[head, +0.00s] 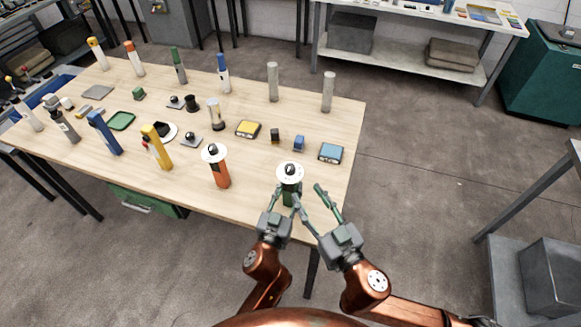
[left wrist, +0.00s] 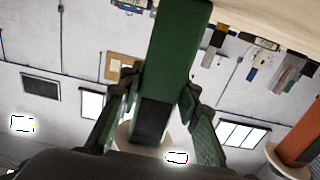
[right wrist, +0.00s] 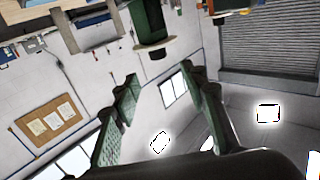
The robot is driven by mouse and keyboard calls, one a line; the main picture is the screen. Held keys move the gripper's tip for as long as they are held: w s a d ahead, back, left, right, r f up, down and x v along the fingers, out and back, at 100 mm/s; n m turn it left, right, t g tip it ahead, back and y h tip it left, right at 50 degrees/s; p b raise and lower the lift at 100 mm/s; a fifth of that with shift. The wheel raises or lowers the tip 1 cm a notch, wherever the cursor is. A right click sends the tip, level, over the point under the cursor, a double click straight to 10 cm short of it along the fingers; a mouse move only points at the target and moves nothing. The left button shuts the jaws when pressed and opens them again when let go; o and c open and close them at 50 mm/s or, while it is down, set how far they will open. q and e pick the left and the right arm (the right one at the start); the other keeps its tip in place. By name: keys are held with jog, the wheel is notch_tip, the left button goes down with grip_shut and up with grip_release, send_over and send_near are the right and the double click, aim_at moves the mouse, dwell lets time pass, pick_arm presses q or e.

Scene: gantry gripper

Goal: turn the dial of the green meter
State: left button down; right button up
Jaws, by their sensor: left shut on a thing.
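The green meter (head: 289,196) stands near the front right corner of the table. Its round white dial (head: 284,177) carries a black knob (head: 290,169) on top. My left gripper (head: 286,198) is shut on the green body below the dial; the left wrist view shows the green body (left wrist: 172,60) between its fingers. My right gripper (head: 308,193) is open and empty just right of the meter. In the right wrist view the meter (right wrist: 147,18) and its dial (right wrist: 137,46) lie beyond the spread fingertips, apart from them.
An orange meter (head: 221,175) with a white dial stands to the left, and a yellow one (head: 157,150) farther left. Grey cylinders (head: 328,92) stand at the back right. The table's right edge is close.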

aim_at(293, 171)
jog(key=x, duration=1.2)
jog(key=shift+d+f, duration=0.2)
jog(key=shift+d, duration=0.05)
grip_shut()
